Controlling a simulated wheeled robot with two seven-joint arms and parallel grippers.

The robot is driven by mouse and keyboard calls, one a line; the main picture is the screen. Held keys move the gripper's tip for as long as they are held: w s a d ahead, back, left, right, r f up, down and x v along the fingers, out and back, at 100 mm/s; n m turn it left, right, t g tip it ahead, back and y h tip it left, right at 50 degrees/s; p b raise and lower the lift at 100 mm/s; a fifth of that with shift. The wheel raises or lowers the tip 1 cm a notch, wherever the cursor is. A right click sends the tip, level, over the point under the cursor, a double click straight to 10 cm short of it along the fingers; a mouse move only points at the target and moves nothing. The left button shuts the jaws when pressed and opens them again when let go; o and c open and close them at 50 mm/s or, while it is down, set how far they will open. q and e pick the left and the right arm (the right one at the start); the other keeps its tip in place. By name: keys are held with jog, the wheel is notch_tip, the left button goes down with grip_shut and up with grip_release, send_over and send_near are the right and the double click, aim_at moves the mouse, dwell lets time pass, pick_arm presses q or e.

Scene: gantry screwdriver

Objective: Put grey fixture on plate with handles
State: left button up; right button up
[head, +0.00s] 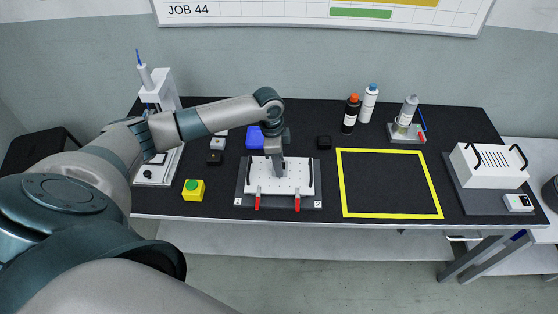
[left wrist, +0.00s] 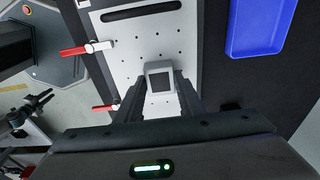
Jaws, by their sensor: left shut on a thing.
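My left gripper (head: 280,173) points down over the plate's middle. In the left wrist view its fingers are shut on the grey fixture (left wrist: 159,72), a small squarish grey block. The fixture is over the plate; I cannot tell whether it touches it. In the head view it is mostly hidden by the gripper. My right gripper is not in view.
The red clamps (head: 297,204) stand at the plate's front edge. A blue tray (head: 255,137) lies behind it. A yellow button box (head: 193,190) stands left. A yellow-outlined area (head: 388,182) to the right is clear. Bottles (head: 351,114) stand at the back.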

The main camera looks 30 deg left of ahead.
pick_arm(q)
jog(key=shift+f, duration=0.1)
jog(key=o, duration=1.1)
jog(key=r, duration=0.4)
jog(key=a+r+b, duration=0.1)
jog(key=r, duration=0.3)
jog(key=r+b, duration=0.1)
jog(key=r, duration=0.3)
jog(key=shift+s+a+r, duration=0.1)
jog(key=shift+s+a, duration=0.05)
jog(key=shift+s, duration=0.25)
